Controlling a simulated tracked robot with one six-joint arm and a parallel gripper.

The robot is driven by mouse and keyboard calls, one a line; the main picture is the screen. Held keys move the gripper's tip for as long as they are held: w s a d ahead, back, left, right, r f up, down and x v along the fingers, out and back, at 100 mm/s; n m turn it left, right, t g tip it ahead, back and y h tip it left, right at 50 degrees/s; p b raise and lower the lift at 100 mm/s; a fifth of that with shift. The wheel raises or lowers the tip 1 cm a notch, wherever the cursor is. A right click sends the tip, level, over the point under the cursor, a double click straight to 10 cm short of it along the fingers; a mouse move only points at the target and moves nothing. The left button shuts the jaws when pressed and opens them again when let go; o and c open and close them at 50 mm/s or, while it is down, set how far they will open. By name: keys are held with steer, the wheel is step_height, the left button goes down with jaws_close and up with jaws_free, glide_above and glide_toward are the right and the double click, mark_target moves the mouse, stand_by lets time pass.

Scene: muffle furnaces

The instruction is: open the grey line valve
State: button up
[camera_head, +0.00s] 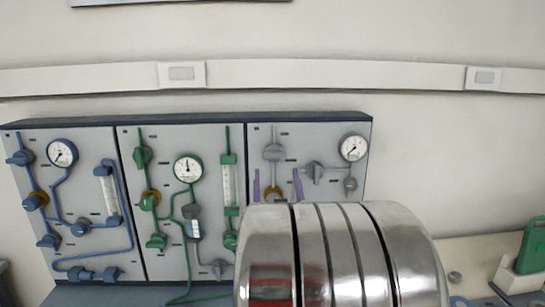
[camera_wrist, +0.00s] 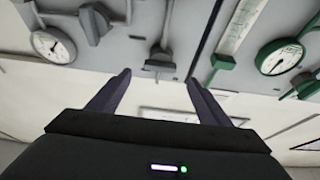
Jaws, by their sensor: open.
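The grey line is on the right panel of the wall board. Its upper grey valve (camera_head: 273,152) sits on a vertical pipe, with a brass-collared grey fitting (camera_head: 272,190) below it. A second grey valve (camera_head: 315,172) is to the right. My gripper (camera_head: 277,178) is open and empty, its purple fingers in front of this panel, either side of the vertical pipe. In the wrist view, which is upside down, the upper valve (camera_wrist: 158,60) appears just beyond the space between the fingertips (camera_wrist: 158,77). The second valve (camera_wrist: 95,22) is outside the fingers. I cannot tell any contact.
A grey-line gauge (camera_head: 354,147) is at the panel's right. The green-line panel (camera_head: 205,140) and blue-line panel (camera_head: 85,140) lie left, with several valves. My metal arm hides the right panel's lower part. A green device (camera_head: 531,247) stands far right.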

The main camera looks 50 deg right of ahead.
mark_target(274, 157)
steer(key=x, duration=0.9)
steer(key=shift+w+d+r, duration=0.1)
steer(key=shift+c, duration=0.5)
steer(key=c, duration=0.9)
steer(key=shift+c, duration=0.2)
